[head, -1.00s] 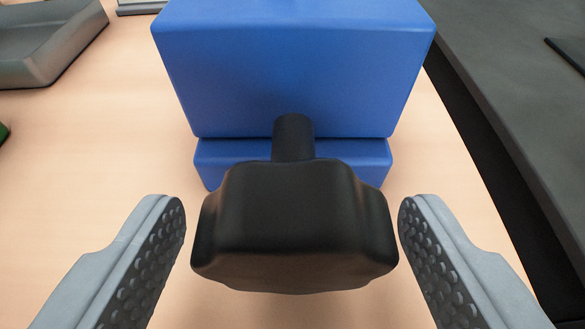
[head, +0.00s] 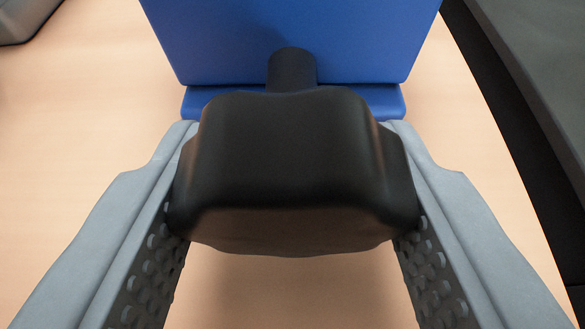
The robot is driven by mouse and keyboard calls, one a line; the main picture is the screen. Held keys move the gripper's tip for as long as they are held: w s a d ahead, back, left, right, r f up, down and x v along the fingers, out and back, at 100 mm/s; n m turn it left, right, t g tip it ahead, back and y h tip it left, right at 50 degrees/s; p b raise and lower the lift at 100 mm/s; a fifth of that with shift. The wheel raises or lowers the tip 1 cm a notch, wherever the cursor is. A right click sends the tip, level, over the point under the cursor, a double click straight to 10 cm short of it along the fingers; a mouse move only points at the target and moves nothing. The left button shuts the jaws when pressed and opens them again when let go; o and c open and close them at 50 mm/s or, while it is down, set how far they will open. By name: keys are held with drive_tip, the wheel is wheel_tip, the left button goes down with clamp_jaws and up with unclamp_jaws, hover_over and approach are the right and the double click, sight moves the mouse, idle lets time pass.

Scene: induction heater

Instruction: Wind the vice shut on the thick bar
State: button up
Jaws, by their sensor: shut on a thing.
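The blue vice (head: 290,35) stands on the light wooden table at the top of the view. A short black shaft (head: 291,68) comes out of its near face and ends in a large black knob (head: 285,155). My gripper (head: 292,180) is shut on the knob, with one grey finger against its left side and the other against its right. The vice's jaws and the thick bar are not in view.
A dark grey surface (head: 540,70) with a black side edge runs along the right. A grey object (head: 22,18) shows at the top left corner. The wooden table (head: 90,110) is clear to the left of the vice.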

drive_tip(key=shift+m+y, duration=1.3)
drive_tip(key=shift+m, duration=0.5)
drive_tip(key=shift+a+m+t+y, duration=0.1)
drive_tip(key=shift+m+t+y, duration=0.7)
drive_tip(key=shift+m, duration=0.9)
drive_tip(key=shift+r+m+y, duration=0.1)
drive_tip(key=shift+m+y, duration=0.2)
drive_tip(key=shift+y, duration=0.1)
drive_tip(key=o, duration=1)
drive_tip(key=shift+s, duration=0.1)
